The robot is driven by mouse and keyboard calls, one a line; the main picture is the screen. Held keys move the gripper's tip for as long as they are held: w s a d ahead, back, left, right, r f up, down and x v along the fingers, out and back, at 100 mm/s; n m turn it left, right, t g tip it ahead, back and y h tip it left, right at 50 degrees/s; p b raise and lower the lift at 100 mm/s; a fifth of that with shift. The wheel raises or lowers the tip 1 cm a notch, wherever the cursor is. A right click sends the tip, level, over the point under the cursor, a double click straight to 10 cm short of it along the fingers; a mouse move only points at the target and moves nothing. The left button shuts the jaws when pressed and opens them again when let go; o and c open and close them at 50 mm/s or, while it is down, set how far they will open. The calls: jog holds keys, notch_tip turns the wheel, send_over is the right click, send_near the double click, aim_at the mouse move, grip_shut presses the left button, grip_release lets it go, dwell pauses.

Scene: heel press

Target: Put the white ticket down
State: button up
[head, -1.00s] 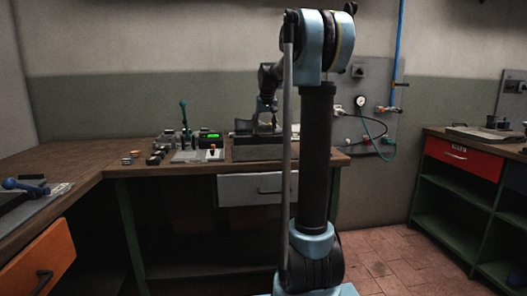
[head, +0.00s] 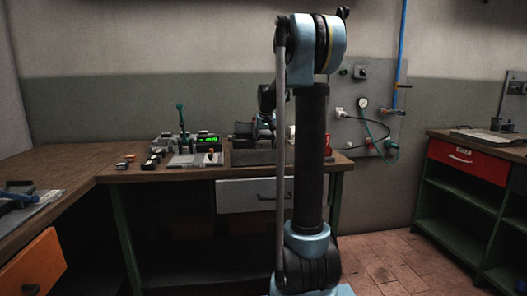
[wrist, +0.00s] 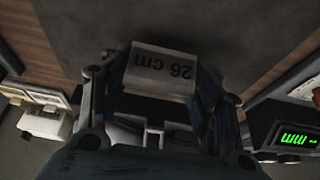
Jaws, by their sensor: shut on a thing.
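The white ticket (wrist: 161,72) shows in the wrist view with dark "26 cm" lettering, upside down. My gripper (wrist: 152,84) is shut on it, with a finger at either side. A dark grey surface lies beyond the ticket; I cannot tell whether they touch. In the head view my gripper and the ticket are hidden or too dark to make out behind my arm, near the grey block on the back bench.
The back bench (head: 130,176) holds a green-handled lever device (head: 181,120), a unit with a green display (head: 208,140) and several small blocks. The display also shows in the wrist view (wrist: 297,139).

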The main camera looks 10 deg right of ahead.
jog(key=shift+f, duration=1.4)
jog(key=o, duration=0.7)
